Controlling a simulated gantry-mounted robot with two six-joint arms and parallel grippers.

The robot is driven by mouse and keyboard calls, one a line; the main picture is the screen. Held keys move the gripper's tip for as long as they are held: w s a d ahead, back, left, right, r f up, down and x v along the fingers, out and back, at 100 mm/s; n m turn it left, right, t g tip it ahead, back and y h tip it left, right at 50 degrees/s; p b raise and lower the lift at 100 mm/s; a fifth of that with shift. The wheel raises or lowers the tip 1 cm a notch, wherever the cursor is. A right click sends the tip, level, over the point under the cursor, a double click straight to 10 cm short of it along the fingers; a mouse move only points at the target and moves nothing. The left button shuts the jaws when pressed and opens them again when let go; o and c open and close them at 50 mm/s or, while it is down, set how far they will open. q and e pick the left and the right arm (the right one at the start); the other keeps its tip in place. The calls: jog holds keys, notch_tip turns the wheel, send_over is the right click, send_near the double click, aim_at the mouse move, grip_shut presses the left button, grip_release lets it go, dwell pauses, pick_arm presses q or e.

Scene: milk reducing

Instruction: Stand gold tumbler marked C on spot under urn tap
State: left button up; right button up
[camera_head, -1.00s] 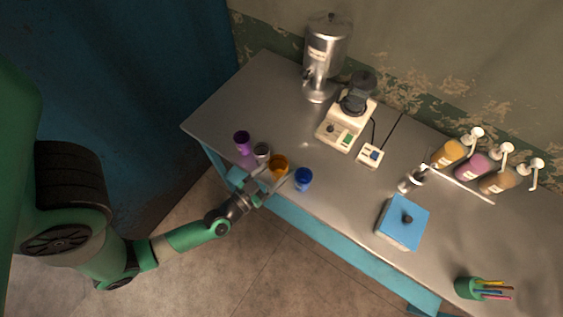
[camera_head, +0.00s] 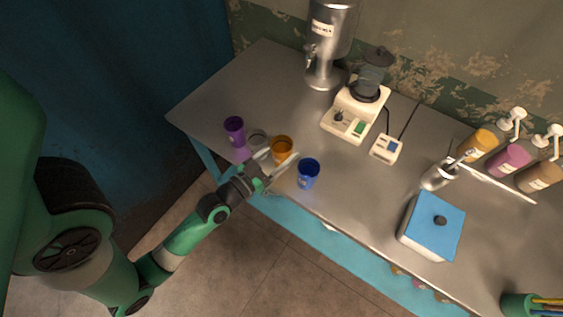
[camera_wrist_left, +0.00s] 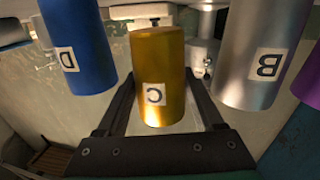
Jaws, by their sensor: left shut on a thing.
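The gold tumbler (camera_head: 282,147) stands upright near the table's front edge, between a silver tumbler (camera_head: 257,138) and a blue tumbler (camera_head: 308,172). The wrist view shows its C label (camera_wrist_left: 154,94). My left gripper (camera_head: 280,157) is shut on the gold tumbler, with one finger on each side. In the wrist view the silver tumbler (camera_wrist_left: 262,60) is marked B and the blue one (camera_wrist_left: 78,45) is marked D. The steel urn (camera_head: 330,38) stands at the back of the table with its tap (camera_head: 310,56) facing left. I cannot make out a marked spot under the tap. My right gripper is not in view.
A purple tumbler (camera_head: 235,131) stands left of the silver one. A cream blender (camera_head: 356,112) stands right of the urn. A blue-lidded box (camera_head: 432,225) and pump bottles (camera_head: 509,160) are farther right. The steel tabletop (camera_head: 255,85) left of the urn is clear.

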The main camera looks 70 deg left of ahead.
aim_at(276, 164)
pick_arm(q)
notch_tip(276, 164, down, 3)
jog(key=shift+b, duration=0.5)
jog(key=shift+r, duration=0.15)
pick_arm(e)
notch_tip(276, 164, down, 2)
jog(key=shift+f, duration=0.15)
pick_arm(q)
jog(key=shift+f+b, duration=0.3)
jog(key=shift+f, duration=0.15)
jog(key=o, duration=1.4)
jog(key=shift+r, duration=0.1)
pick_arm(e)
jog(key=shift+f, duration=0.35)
